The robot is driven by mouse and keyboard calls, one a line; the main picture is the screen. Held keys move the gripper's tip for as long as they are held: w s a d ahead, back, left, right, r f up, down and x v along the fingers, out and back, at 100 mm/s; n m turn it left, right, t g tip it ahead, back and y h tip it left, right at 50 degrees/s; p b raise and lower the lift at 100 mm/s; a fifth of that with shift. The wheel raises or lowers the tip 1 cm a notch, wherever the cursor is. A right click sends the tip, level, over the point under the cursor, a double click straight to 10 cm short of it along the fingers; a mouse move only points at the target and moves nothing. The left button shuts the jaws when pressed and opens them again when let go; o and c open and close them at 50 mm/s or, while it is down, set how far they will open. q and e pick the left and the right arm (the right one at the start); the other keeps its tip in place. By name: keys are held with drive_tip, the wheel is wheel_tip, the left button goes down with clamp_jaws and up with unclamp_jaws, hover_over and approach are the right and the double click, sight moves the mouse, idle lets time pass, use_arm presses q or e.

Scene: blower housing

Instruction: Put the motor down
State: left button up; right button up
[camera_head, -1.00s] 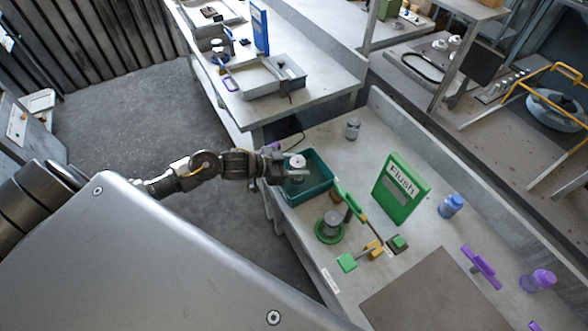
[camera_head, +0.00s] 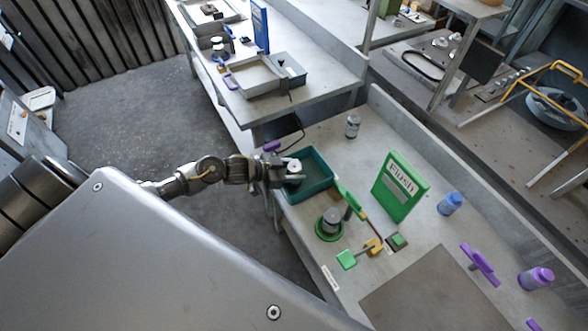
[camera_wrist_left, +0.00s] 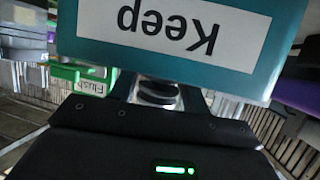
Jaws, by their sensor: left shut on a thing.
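My left gripper (camera_head: 284,170) is shut on the motor (camera_head: 293,165), a small pale grey cylinder, at the left rim of the teal tray (camera_head: 328,183). The tray stands on the near left end of the workbench. In the left wrist view the motor (camera_wrist_left: 157,92) shows as a white and dark round part between the fingers, partly hidden. A teal panel marked "Keep" (camera_wrist_left: 170,25) fills the top of that view, upside down. Whether the motor touches the tray I cannot tell. My right gripper is not in view.
A grey cylinder stands in a green round dish (camera_head: 328,235) right of the tray. A grey mat (camera_head: 425,295) lies bare.

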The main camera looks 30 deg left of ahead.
use_arm(q)
drive_tip(key=o, duration=1.2)
drive_tip(key=shift+r, duration=0.2)
drive_tip(key=b+v, duration=0.2)
drive_tip(key=v, duration=1)
